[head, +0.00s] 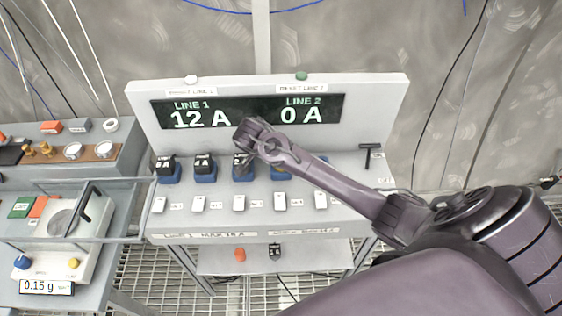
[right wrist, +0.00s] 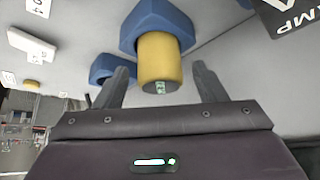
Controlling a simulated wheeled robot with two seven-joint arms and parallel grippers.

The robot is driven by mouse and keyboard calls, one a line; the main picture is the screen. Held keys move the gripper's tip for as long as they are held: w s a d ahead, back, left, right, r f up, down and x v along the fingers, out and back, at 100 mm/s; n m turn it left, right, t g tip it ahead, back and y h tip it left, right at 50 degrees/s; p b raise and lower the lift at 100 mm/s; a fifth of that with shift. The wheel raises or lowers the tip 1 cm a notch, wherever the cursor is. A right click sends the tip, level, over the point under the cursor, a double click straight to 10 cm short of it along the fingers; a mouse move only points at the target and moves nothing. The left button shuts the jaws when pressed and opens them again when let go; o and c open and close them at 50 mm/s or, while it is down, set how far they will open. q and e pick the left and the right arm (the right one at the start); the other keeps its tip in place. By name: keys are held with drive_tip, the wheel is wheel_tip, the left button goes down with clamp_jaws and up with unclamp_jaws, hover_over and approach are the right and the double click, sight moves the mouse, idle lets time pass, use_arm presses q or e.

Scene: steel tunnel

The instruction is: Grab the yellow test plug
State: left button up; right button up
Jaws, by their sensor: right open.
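The yellow test plug (right wrist: 160,56) is a short cylinder seated in a blue socket (right wrist: 152,22) in the right wrist view. A small green-and-white label shows on its end. My right gripper (right wrist: 160,72) is open, with one dark finger on each side of the plug and a gap on both sides. In the head view my right gripper (head: 243,158) is over the middle of the socket row, in front of the panel. It hides most of what lies there, and I cannot make out the yellow plug in that view. My left gripper is not in view.
The display panel (head: 350,125) reads LINE 1 12 A and LINE 2 0 A. Blue sockets with black-topped blocks (head: 205,165) stand left of my gripper, close by. White switches (head: 199,203) line the front. A scale (head: 60,240) stands on the left bench.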

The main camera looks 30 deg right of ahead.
drive_tip(key=c, duration=1.2)
drive_tip(key=shift+r, duration=0.15)
